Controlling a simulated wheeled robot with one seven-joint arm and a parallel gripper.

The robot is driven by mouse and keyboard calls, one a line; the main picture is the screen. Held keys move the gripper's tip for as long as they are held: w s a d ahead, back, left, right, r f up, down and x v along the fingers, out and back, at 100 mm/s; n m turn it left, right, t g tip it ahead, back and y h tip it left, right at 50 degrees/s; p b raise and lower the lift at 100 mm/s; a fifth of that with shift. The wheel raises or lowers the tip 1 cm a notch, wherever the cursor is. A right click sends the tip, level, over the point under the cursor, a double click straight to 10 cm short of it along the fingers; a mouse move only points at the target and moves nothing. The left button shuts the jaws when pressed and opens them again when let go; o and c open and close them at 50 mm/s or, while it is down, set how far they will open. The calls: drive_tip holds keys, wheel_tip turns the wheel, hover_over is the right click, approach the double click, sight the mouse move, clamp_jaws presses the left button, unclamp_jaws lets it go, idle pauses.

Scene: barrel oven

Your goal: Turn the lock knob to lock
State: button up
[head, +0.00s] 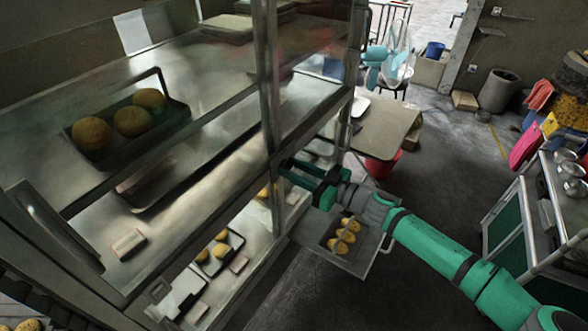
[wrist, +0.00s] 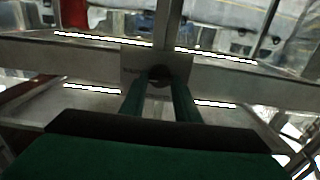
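The lock knob (wrist: 160,75) is a small dark round part on a grey metal plate of the cabinet frame in the wrist view. My gripper (wrist: 160,84) has its two green fingers on either side of it, spread apart. I cannot tell whether the fingertips press on the knob or only stand around it. In the head view my gripper (head: 284,171) reaches the front post of the glass-sided oven cabinet (head: 268,85). The knob is hidden there. The knob's turn angle cannot be read.
Inside the cabinet are a dark tray (head: 178,122) with round buns and a lower tray (head: 232,240). A tray of pastries (head: 352,262) sits below my forearm. A table (head: 385,125) stands behind, a metal cart (head: 535,215) at right. The floor between is clear.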

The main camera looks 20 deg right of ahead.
drive_tip(key=shift+c, duration=0.8)
drive_tip(key=shift+n, duration=0.3)
drive_tip(key=n, duration=0.2)
drive_tip(key=shift+n, duration=0.3)
drive_tip(key=n, duration=0.5)
drive_tip(key=shift+s+n, duration=0.1)
drive_tip(key=shift+n, duration=0.2)
drive_tip(key=n, duration=0.4)
drive_tip(key=shift+a+f, duration=0.1)
drive_tip(key=shift+f, duration=0.05)
drive_tip(key=shift+f+n, duration=0.1)
drive_tip(key=shift+n, duration=2.5)
